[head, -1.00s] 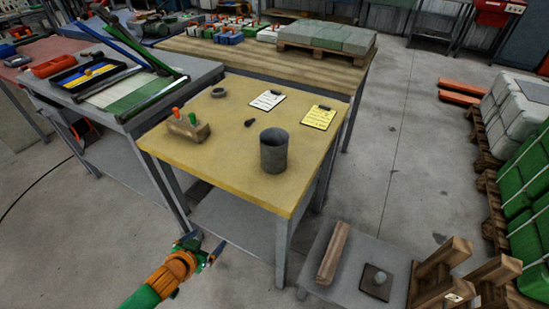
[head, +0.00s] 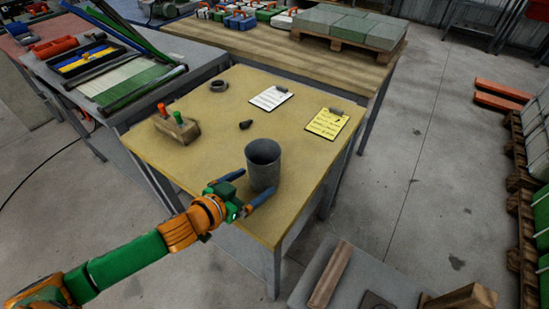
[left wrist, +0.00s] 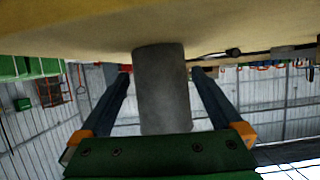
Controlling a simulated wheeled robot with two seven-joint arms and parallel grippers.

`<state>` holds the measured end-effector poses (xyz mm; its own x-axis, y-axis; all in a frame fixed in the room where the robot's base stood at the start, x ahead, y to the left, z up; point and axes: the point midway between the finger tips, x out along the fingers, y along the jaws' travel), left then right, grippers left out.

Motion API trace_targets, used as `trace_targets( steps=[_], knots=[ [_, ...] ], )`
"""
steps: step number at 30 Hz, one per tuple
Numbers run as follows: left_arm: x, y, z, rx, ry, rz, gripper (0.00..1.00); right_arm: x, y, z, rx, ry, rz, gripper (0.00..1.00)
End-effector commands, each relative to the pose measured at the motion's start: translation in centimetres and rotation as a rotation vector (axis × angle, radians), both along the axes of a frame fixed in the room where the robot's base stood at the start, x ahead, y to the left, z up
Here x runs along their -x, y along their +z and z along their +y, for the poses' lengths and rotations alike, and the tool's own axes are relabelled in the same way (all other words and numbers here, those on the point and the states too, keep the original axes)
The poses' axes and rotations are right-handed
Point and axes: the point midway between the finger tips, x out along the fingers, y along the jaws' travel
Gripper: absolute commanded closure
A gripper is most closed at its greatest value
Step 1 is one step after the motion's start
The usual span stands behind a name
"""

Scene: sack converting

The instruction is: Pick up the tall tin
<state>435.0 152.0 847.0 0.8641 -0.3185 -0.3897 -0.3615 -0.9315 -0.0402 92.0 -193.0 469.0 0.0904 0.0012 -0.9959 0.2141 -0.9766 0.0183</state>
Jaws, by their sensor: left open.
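The tall tin (head: 263,168) is a dark grey open-topped cylinder standing upright on the yellow-topped table (head: 205,165), near its front right part. My left gripper (head: 257,182) is open at the near side of the tin, low over the table, with one blue-grey finger on each side of it. In the left wrist view the picture is upside down, and the tin (left wrist: 163,95) stands between the two fingers with a visible gap on each side. The tin's inside bottom is too dark to make out. My right gripper is not in view.
A wooden block with red and green handles (head: 176,126), a tape ring (head: 218,86), a small dark object (head: 246,125), a white clipboard (head: 271,97) and a yellow clipboard (head: 327,122) lie on the table. A timber piece (head: 330,275) lies on a low grey surface at the front right.

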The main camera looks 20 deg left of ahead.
Motion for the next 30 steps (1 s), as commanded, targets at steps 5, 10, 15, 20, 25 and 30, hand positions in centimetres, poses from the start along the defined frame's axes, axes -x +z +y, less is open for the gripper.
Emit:
trace_targets(
  steps=[5, 10, 15, 20, 25, 30],
  knots=[
    [-2.0, -0.6, -0.8, 0.002, 0.0, -0.003, 0.0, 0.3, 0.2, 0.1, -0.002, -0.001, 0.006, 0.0],
    [-4.7, -2.0, -1.9, 0.0, 0.0, -0.002, 0.0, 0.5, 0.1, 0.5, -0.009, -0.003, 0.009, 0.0],
    [-5.2, -2.3, -2.0, -0.002, -0.002, 0.0, 0.0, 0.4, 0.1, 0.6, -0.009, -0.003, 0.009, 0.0],
    [-5.2, -2.3, -2.0, -0.002, -0.002, 0.0, 0.16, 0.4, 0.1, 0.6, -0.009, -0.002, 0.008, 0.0],
    [-5.2, -2.2, -2.0, -0.001, -0.002, 0.0, 0.62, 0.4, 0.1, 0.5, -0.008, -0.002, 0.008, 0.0],
    [-5.2, -2.2, -2.0, -0.001, -0.002, -0.002, 0.63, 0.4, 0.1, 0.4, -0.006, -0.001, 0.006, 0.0]
  ],
)
